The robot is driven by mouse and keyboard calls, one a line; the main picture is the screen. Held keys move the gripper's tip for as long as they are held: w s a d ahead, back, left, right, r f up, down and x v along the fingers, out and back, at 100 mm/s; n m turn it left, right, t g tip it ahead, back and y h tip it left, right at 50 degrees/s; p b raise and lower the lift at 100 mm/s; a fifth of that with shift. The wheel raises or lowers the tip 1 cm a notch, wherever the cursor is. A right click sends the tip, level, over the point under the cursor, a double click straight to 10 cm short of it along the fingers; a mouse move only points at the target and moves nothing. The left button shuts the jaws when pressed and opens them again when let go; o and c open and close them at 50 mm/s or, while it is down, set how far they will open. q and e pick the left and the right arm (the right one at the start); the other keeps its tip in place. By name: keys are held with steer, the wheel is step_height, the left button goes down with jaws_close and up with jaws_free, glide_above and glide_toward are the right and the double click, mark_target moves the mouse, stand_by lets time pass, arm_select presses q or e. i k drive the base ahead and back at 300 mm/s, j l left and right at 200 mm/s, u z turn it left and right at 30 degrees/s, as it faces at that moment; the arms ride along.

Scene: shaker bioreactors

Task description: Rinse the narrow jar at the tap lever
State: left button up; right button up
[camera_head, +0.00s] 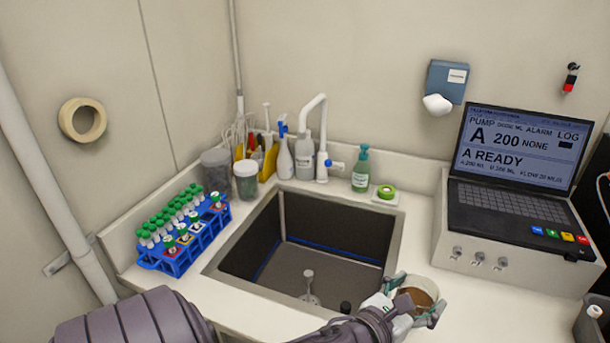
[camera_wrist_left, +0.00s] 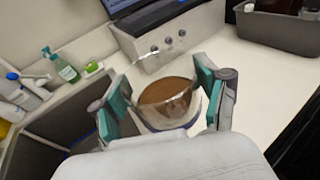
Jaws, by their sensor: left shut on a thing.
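My left gripper (camera_head: 414,301) is at the sink's front right corner, with its fingers on both sides of a clear jar (camera_head: 425,284) with brown contents. The jar also shows between the teal finger pads in the left wrist view (camera_wrist_left: 168,103), mouth open and roughly upright. Its lower part is partly hidden. The white tap (camera_head: 323,110) stands behind the sink, its spout bent over. A blue-ended tap lever (camera_head: 337,165) is on its right side. The dark sink basin (camera_head: 315,215) lies between the tap and my gripper. My right gripper is not in view.
A blue rack (camera_head: 188,252) with green-capped tubes stands left of the sink. Spray bottles and a green soap bottle (camera_head: 360,168) line the back. A laptop-like pump console (camera_head: 512,175) stands at right.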

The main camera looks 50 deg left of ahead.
mark_target(341, 166)
steer(key=j+u, duration=0.15)
steer(key=u, duration=0.25)
steer(key=i+u, duration=0.15)
steer(key=u, duration=0.25)
steer(key=i+j+u, duration=0.15)
steer(key=u, duration=0.2)
steer(key=i+u, duration=0.1)
steer(key=u, duration=0.3)
steer(key=i+j, duration=0.1)
steer(key=i, duration=0.15)
